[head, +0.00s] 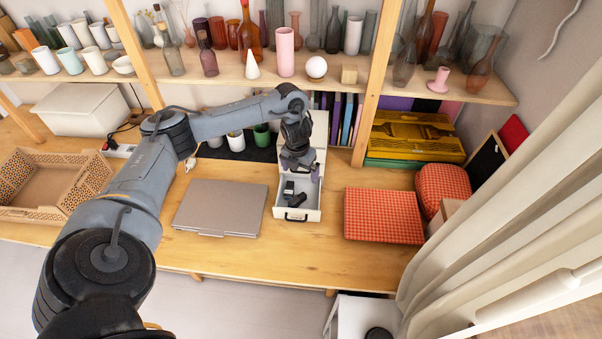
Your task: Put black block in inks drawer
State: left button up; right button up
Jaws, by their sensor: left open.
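An open white drawer (312,214) juts out of a small white cabinet on the wooden desk, with a dark handle on its front. Small dark items (297,200) lie inside it; I cannot tell which of them, if any, is the black block. My left gripper (299,171) points down over the back part of the drawer. It is open. My arm and gripper hide part of the cabinet and the drawer's back. My right gripper is not in view.
A closed grey laptop (220,207) lies left of the drawer. A red checked box (383,216) lies to its right. A wicker basket (50,180) stands at far left. A shelf (330,82) of vases hangs above; a curtain (500,200) borders the right.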

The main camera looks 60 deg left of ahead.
pick_arm(q)
jog(key=w+d+f+t+h+p, duration=0.1)
jog(key=w+d+f, duration=0.15)
jog(key=d, duration=0.65)
jog(key=w+d+f+t, duration=0.1)
jog(key=w+d+f, duration=0.15)
jog(key=d, duration=0.65)
jog(key=s+d+f+n+t+h, duration=0.1)
jog(key=s+d+n+t, duration=0.15)
jog(key=d, duration=0.65)
jog(key=s+d+n+t+h, duration=0.1)
jog(key=d+n, duration=0.3)
jog(key=d, duration=0.6)
jog(key=s+d+r+n, duration=0.3)
jog(key=s+n, duration=0.2)
jog(key=n, duration=0.3)
jog(key=s+a+n+g+y, duration=0.1)
jog(key=s+a+n, duration=0.2)
jog(key=s+n, duration=0.3)
jog(key=s+a+n+g+y, duration=0.1)
jog(key=s+a+n+g, duration=0.1)
jog(key=s+n, duration=0.5)
jog(key=shift+s+a+r, duration=0.35)
jog(key=shift+s+a, duration=0.35)
jog(key=shift+a, duration=0.2)
